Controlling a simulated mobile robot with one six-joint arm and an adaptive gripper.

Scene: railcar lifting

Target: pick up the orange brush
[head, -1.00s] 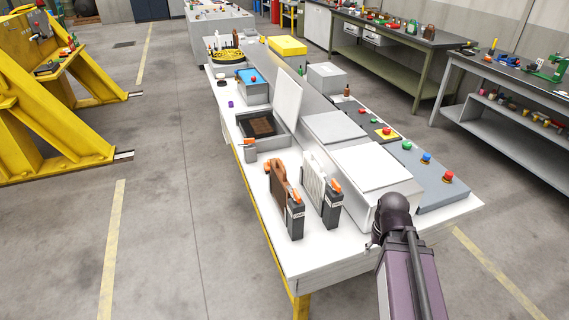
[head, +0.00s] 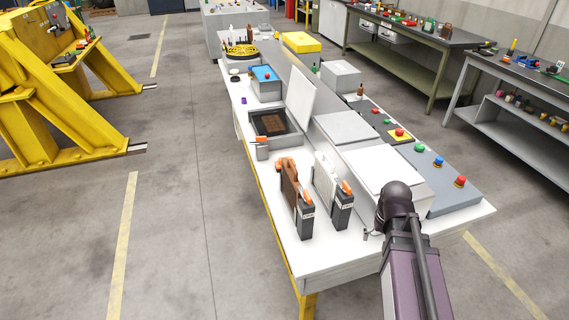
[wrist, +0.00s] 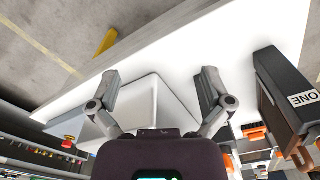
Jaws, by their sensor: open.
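No brush can be made out for certain. An orange-brown piece (head: 287,174) stands against a dark labelled block (head: 305,221) with an orange top, near the front of the white table (head: 385,255). A second dark block (head: 343,212) with an orange top stands to its right. An orange-topped grey item (head: 262,147) sits farther back. In the wrist view, my gripper (wrist: 160,76) is open and empty above the white table, its fingers spread. A dark block marked "ONE" (wrist: 290,88) is to the right of the fingers, apart from them. Orange parts (wrist: 254,131) show below it.
Pale flat-topped boxes (head: 383,168) and a grey panel with coloured buttons (head: 455,195) line the table's right side. A leaning white panel (head: 301,97) and a dark tray (head: 271,123) are farther back. Open floor (head: 180,230) lies left of the table.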

